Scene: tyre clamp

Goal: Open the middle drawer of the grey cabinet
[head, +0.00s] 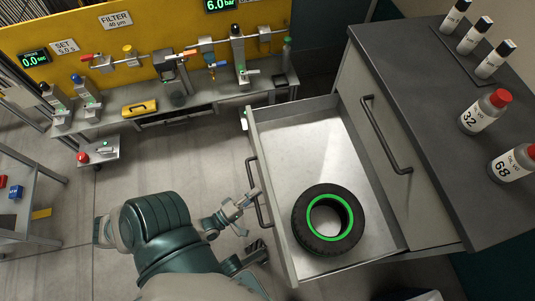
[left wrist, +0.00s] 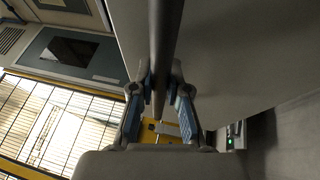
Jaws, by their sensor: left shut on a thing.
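The grey cabinet (head: 420,215) stands at the right with a dark top. One of its drawers (head: 300,130) is pulled out, below a shut drawer with its own dark handle (head: 385,135). A black tyre with a green ring (head: 303,225) lies flat inside the open drawer. My left gripper (head: 249,200) is at the open drawer's handle (head: 262,212). In the left wrist view the handle bar (left wrist: 163,50) runs between the two blue-padded fingers (left wrist: 160,100), which are shut on it. The lower drawers are hidden.
Bottles with red caps (head: 485,110) and several small black-capped bottles (head: 472,33) stand on the cabinet top. A bench (head: 215,100) with fittings runs along the yellow panel (head: 55,45). A small table (head: 25,195) stands at the left.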

